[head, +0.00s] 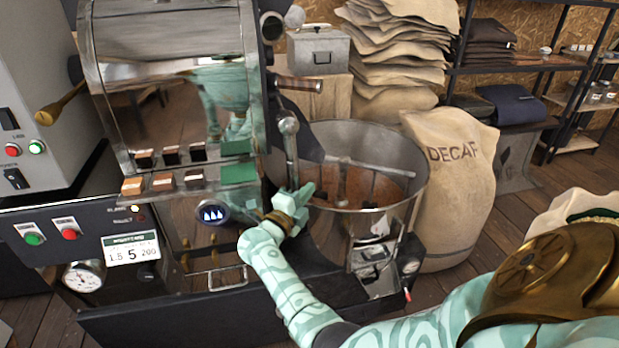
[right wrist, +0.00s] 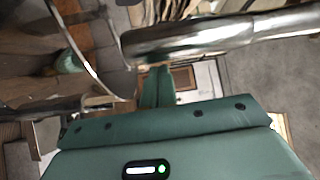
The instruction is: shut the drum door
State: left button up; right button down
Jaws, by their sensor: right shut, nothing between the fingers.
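The steel roaster (head: 165,75) stands at the left with a mirror-like front that reflects my body. At its right edge a metal lever (head: 289,150) hangs down beside a dark plate, which looks like the drum door (head: 304,125). I cannot tell how far the door stands open. My right gripper (head: 298,196) is shut and empty by the lever's lower end; I cannot tell whether they touch. In the right wrist view its fingers (right wrist: 157,86) point at a thick metal bar (right wrist: 215,34) crossing just beyond them. My left gripper is not in view.
The round cooling tray (head: 415,185) stands just right of the gripper, with a stirring arm inside. A DECAF sack (head: 450,185) stands right of it. A wooden-handled scoop or trier (head: 296,83) juts out above the lever. A control panel (head: 90,245) is at lower left.

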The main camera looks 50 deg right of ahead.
jog(key=shift+w+a+f+m+y, duration=0.1)
jog(key=shift+w+a+m+y, duration=0.25)
jog(key=shift+a, duration=0.25)
jog(key=shift+w+a+f+m+y, duration=0.1)
jog(key=shift+w+a+m+y, duration=0.2)
jog(key=shift+a, duration=0.25)
jog(key=shift+p, duration=0.3)
